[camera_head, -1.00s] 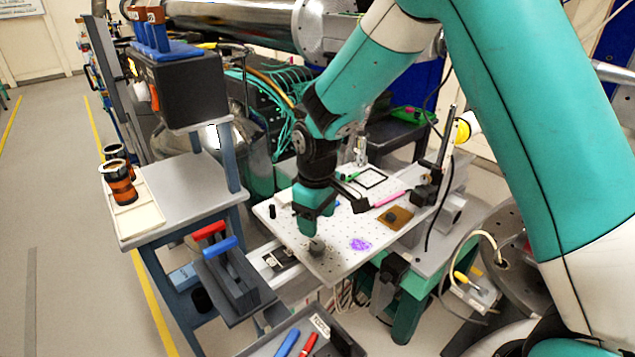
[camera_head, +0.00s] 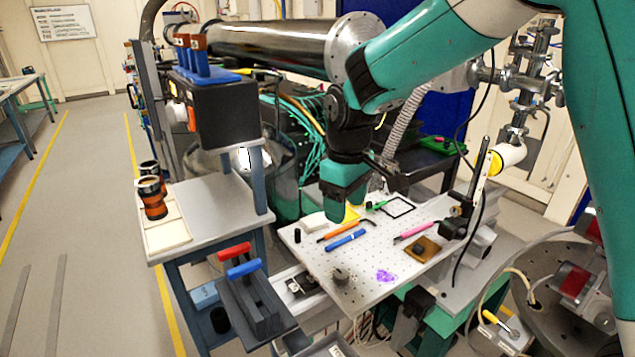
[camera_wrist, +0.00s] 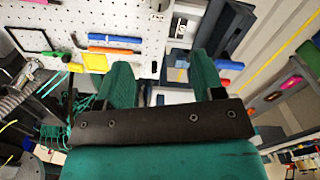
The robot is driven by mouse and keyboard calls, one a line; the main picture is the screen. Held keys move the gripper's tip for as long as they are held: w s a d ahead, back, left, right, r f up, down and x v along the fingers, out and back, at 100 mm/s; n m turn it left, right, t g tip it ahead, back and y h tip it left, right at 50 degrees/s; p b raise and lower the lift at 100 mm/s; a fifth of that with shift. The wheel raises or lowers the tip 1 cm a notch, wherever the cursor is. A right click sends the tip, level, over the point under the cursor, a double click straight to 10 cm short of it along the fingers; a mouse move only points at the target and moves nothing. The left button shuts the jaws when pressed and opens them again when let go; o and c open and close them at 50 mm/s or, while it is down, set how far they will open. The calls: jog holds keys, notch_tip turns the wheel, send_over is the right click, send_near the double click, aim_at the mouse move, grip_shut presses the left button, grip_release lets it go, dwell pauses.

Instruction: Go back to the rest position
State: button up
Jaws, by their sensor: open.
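My gripper (camera_head: 346,214) has teal fingers pointing down in the head view. It hangs over the back part of the white perforated board (camera_head: 312,262), apart from the small grey knob (camera_head: 340,276) on that board. In the wrist view the two fingers of my gripper (camera_wrist: 163,75) stand wide apart with nothing held between them. The white board (camera_wrist: 148,20) fills the upper left there. A blue tool (camera_head: 345,240) and an orange tool (camera_head: 338,231) lie on the board in front of the gripper.
A dark box with blue handles (camera_head: 212,113) stands left of my arm. Orange-brown cylinders (camera_head: 152,198) stand on the side table (camera_head: 205,205). A rack with red and blue handles (camera_head: 252,300) is at the lower front. A post (camera_head: 477,170) rises right of the board. The left floor is open.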

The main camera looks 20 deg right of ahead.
jog(key=s+a+r+y, duration=0.2)
jog(key=s+r, duration=0.1)
jog(key=s, duration=0.9)
jog(key=s+a+r+y, duration=0.2)
jog(key=s+r, duration=0.1)
jog(key=s, duration=1)
jog(key=shift+a, duration=0.25)
